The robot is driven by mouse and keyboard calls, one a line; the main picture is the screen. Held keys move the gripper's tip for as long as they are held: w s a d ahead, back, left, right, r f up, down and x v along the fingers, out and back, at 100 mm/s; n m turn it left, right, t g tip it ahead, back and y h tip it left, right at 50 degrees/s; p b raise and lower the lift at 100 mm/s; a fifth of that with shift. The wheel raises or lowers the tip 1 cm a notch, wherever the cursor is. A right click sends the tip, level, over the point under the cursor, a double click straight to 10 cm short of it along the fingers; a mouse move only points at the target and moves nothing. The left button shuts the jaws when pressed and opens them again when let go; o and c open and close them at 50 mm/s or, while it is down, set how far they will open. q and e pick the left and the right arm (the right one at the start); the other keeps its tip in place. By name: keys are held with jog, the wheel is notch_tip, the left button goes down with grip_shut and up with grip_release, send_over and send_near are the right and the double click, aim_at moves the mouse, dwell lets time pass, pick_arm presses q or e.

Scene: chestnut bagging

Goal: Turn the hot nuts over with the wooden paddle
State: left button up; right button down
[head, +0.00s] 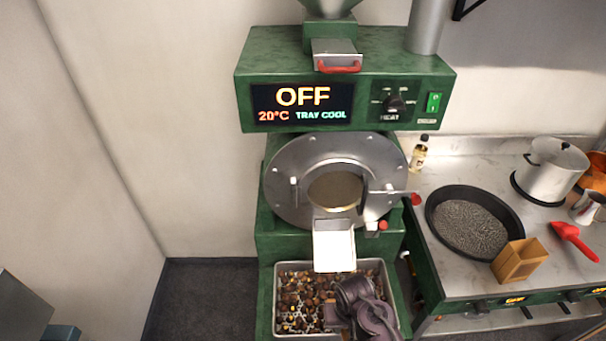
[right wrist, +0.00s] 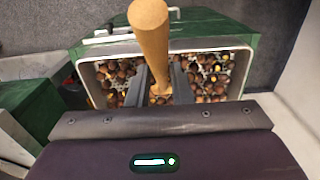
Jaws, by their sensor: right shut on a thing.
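The metal tray (head: 277,298) of brown nuts (head: 302,285) sits low at the front of the green roaster, under its chute. The tray rim also shows in the right wrist view (right wrist: 235,44), with nuts (right wrist: 215,65) and some yellowish bits inside. My right gripper (right wrist: 160,82) is shut on the wooden paddle (right wrist: 150,35), whose thick tan handle rises toward the camera. The paddle's lower end is down among the nuts, its tip hidden. In the head view my right gripper (head: 362,305) covers the tray's right part, and the paddle is hidden. My left gripper is not in view.
The green roaster's display (head: 302,104) reads OFF, 20°C, TRAY COOL. A white chute (head: 334,247) hangs just above the tray. On the right counter are a black pan (head: 470,222), a wooden box (head: 519,262), a pot (head: 553,168) and a red-handled tool (head: 572,240).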

jog(key=shift+r, duration=4.3)
